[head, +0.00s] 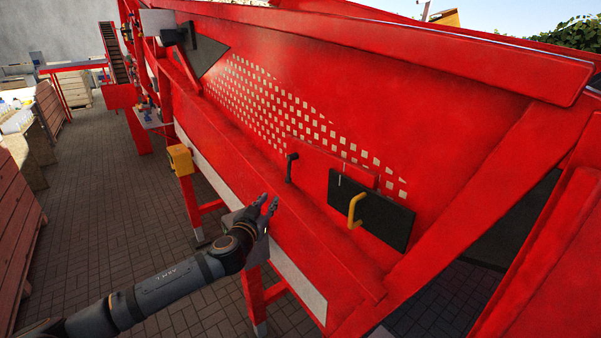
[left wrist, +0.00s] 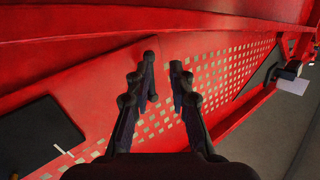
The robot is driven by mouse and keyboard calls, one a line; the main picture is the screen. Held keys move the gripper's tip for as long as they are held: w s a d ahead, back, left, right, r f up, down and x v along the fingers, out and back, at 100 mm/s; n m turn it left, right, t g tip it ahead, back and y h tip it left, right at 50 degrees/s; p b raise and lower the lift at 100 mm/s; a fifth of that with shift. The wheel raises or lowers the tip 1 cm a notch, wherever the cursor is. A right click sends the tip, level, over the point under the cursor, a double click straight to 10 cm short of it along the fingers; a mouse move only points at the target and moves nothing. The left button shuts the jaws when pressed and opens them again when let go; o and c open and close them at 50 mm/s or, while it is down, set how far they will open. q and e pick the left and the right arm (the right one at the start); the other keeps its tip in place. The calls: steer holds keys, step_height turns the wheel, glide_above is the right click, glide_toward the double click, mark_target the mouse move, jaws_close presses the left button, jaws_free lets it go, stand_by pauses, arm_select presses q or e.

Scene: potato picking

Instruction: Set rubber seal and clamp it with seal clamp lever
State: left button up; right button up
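A black flat panel (head: 385,212) with a yellow handle (head: 355,210) lies against the sloping red machine wall; it looks like the rubber seal, though I cannot be sure. A short black lever (head: 290,167), probably the seal clamp lever, stands at the left end of a raised red plate (head: 325,163). My left gripper (head: 268,203) is open and empty, apart from the wall and below left of the lever. In the left wrist view the open fingers (left wrist: 163,75) point at the wall, and the black panel (left wrist: 40,137) is at lower left. My right gripper is not in view.
A perforated area (head: 290,115) covers the wall's middle. A yellow box (head: 180,159) hangs on the machine's side. Paved floor (head: 110,200) is free at left; wooden crates (head: 15,225) stand at the far left.

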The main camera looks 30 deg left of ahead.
mark_target(288, 176)
arm_select(q)
step_height(288, 176, up, 4)
steer(key=d+f, duration=0.1)
steer(key=d, duration=0.2)
steer(key=shift+t, duration=0.4)
steer(key=p+x, duration=0.1)
steer(key=x, duration=0.2)
steer(key=p+x, duration=0.1)
steer(key=x, duration=0.2)
steer(key=p+x, duration=0.2)
steer(key=x, duration=0.1)
steer(key=shift+w+a+r, duration=0.1)
steer(key=shift+a+r, duration=0.2)
steer(key=shift+r, duration=0.1)
steer(key=shift+w+f, duration=0.25)
steer(key=shift+w, duration=0.3)
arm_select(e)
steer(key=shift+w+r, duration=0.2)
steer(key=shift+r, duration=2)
arm_select(q)
steer(key=shift+a, duration=0.1)
jaws_close()
